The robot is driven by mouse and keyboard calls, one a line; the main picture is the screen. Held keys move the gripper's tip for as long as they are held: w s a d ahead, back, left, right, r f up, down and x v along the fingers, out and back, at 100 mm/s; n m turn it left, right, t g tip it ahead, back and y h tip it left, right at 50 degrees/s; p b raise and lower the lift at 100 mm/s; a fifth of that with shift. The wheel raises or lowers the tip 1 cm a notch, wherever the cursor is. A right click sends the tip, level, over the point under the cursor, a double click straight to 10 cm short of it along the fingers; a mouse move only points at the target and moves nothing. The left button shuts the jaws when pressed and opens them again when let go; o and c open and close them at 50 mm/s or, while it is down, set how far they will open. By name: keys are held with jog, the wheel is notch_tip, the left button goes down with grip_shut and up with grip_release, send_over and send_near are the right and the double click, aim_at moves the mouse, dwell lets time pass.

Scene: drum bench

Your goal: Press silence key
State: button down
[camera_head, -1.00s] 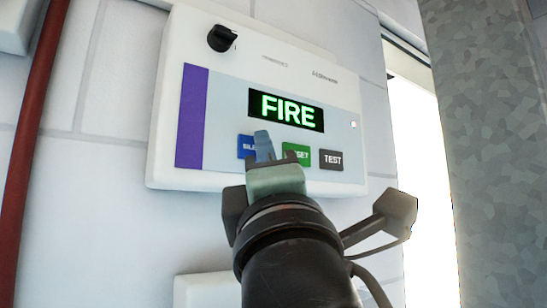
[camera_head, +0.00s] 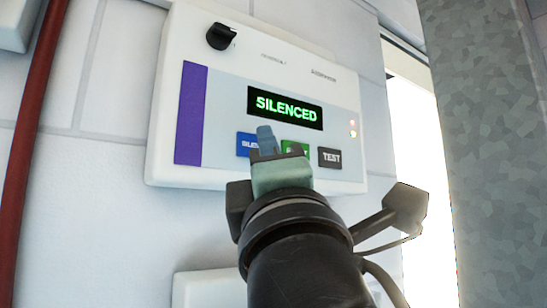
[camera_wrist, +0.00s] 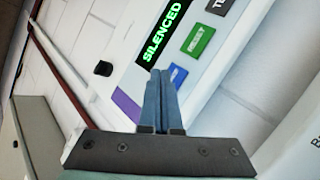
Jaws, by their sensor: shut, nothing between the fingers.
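A white alarm panel (camera_head: 180,90) is fixed to the wall. Its display (camera_head: 286,108) reads SILENCED in green letters. The blue silence key (camera_head: 246,145) is partly covered by my gripper in the head view; its blue face (camera_wrist: 178,76) also shows just beyond the fingertips in the wrist view. My gripper (camera_head: 265,138) is shut with its blue fingers together and empty. Its tips are at the right part of the silence key; I cannot tell whether they touch it. The green reset key (camera_head: 295,147) is partly hidden behind the gripper. The grey TEST key (camera_head: 330,157) is to the right.
A black rotary knob (camera_head: 221,37) sticks out at the panel's upper left. A dark red pipe (camera_head: 35,130) runs down the wall at left. A grey metal column (camera_head: 490,130) stands at right. A white box (camera_head: 205,288) is below the panel.

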jog(key=s+d, duration=0.3)
jog(key=s, duration=0.2)
jog(key=shift+d+b, duration=0.25)
jog(key=shift+b, duration=0.1)
jog(key=shift+w, duration=0.1)
dwell(0.4)
jog(key=s+f+m+t+h+b, duration=0.1)
jog(key=s+f+m+h, duration=0.1)
jog(key=f+m, duration=0.4)
jog(key=s+a+f+m+h+b, duration=0.1)
jog(key=f+m, duration=0.6)
jog(key=m, duration=1)
jog(key=s+h+b, duration=0.1)
jog(key=h, duration=0.1)
jog(key=shift+s+f+t+h, duration=0.2)
jog(key=shift+f+t+h, duration=0.1)
jog(key=shift+t+h, duration=0.1)
jog(key=shift+a, duration=0.1)
